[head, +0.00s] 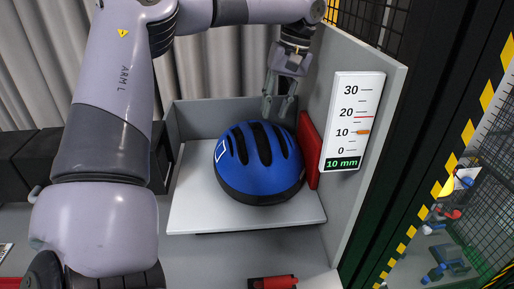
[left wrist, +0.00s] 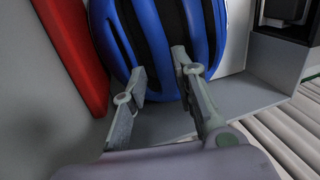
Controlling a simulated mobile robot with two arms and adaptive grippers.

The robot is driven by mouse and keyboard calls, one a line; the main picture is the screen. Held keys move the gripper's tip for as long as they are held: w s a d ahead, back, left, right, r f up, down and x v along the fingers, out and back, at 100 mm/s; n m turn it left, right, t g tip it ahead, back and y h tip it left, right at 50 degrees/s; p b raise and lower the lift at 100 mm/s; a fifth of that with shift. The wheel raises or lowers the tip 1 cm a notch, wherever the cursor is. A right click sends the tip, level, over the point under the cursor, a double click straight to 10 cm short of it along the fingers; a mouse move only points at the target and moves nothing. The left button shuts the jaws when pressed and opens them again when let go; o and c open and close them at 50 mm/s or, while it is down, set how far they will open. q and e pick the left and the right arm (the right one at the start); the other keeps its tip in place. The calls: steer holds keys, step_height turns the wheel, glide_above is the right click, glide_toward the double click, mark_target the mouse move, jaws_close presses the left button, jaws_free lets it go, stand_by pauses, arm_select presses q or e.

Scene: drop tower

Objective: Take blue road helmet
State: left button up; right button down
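The blue road helmet (head: 258,160) has black vents and a dark lower rim. It sits on a light grey plate (head: 190,210) in a grey bay. My left gripper (head: 277,108) points down at the helmet's far side, beside its upper right edge. In the left wrist view the two fingertips (left wrist: 160,70) stand apart in front of the helmet (left wrist: 115,35). The fingers are partly open, and I see nothing clamped between them. Whether a tip touches the shell I cannot tell. My right gripper is not in view.
A red pad (head: 308,150) stands close to the helmet's right side, by the bay's right wall. A scale board (head: 352,120) reading 10 mm is on that wall. A red part (head: 273,282) lies in front. Black mesh and striped posts stand at right.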

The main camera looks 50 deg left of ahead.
mark_target(269, 127)
arm_select(q)
steer(key=shift+s+f, duration=0.25)
steer(key=shift+f, duration=0.15)
steer(key=p+x, duration=0.3)
steer(key=x, duration=0.1)
steer(key=shift+f, duration=0.15)
steer(key=shift+s+a+f, duration=0.1)
steer(key=shift+a+f, duration=0.05)
steer(key=shift+f, duration=0.25)
steer(key=shift+r, duration=0.1)
steer(key=c, duration=0.3)
jaws_close()
